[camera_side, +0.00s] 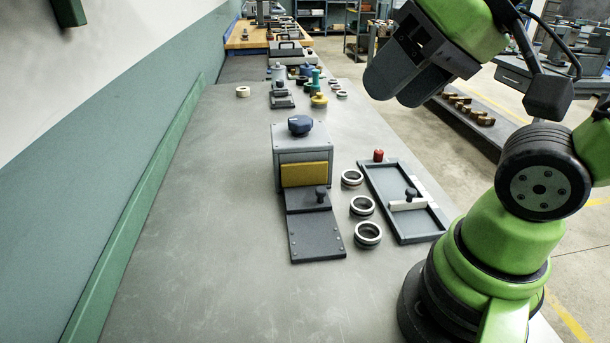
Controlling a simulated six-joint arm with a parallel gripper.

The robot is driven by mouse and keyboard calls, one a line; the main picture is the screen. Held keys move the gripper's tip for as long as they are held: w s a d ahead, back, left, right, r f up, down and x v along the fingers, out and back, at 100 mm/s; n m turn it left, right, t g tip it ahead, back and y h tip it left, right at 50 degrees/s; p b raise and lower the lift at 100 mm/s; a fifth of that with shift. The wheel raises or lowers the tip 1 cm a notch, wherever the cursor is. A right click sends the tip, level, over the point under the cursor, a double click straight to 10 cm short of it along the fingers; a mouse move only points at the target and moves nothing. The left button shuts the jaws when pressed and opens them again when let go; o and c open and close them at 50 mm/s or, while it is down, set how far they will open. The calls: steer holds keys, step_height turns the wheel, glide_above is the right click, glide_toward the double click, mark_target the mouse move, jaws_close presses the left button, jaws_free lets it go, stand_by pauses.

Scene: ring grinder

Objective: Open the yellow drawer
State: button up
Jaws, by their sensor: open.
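The yellow drawer front (304,174) sits in the lower front of a grey box-shaped grinder (300,142) with a dark blue knob (300,125) on top. The drawer looks shut, its yellow face close to the box. A dark plate (316,236) lies in front of the box, and a small black knob (320,194) stands just below the drawer face. My gripper (392,96) hangs at the upper right, well above the bench and apart from the drawer. Its jaws are open and I see nothing held in them.
Several metal rings (362,206) stand right of the grinder. Beyond them is a shallow grey tray (436,226) with a white bar and black knob, and a red knob (378,155) at its far end. More parts crowd the far bench. The bench (195,230) to the left is clear.

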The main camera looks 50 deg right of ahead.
steer(key=w+d+f+n+g+h, duration=0.1)
steer(key=w+d+f+g, duration=0.15)
steer(key=w, duration=0.55)
steer(key=n+g+h, duration=0.1)
steer(key=n+g, duration=0.2)
steer(key=g, duration=0.2)
glide_above(320, 189)
step_height(320, 189, down, 14)
steer(key=f, duration=0.1)
step_height(320, 189, down, 10)
steer(key=shift+r, duration=0.25)
jaws_close()
